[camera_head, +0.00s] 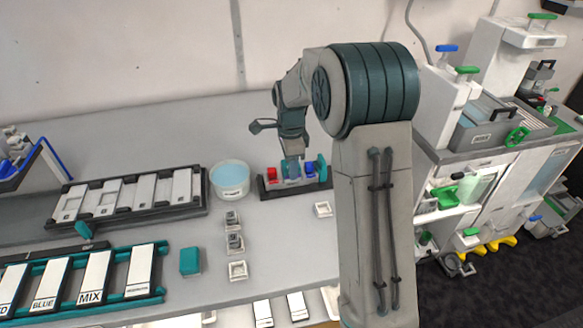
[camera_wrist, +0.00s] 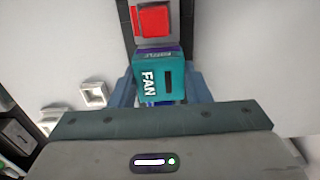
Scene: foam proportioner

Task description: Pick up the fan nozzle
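The fan nozzle (camera_wrist: 160,80) is a teal block marked FAN, seen from above in the wrist view. It stands in a dark rack (camera_wrist: 130,30). My gripper (camera_wrist: 161,90) is over the rack, with one blue-grey finger on each side of the nozzle. The fingers look very close to its sides; I cannot tell whether they press on it. In the head view my gripper (camera_head: 291,168) points down into the rack (camera_head: 264,189), and its fingers hide much of the nozzle there.
A red piece (camera_wrist: 153,20) sits in the same rack. Blue (camera_head: 309,170) and teal (camera_head: 321,163) pieces stand right of my gripper. A round tub (camera_head: 230,182) is close on the left. Small white square holders (camera_head: 323,209) lie in front, with bare bench between.

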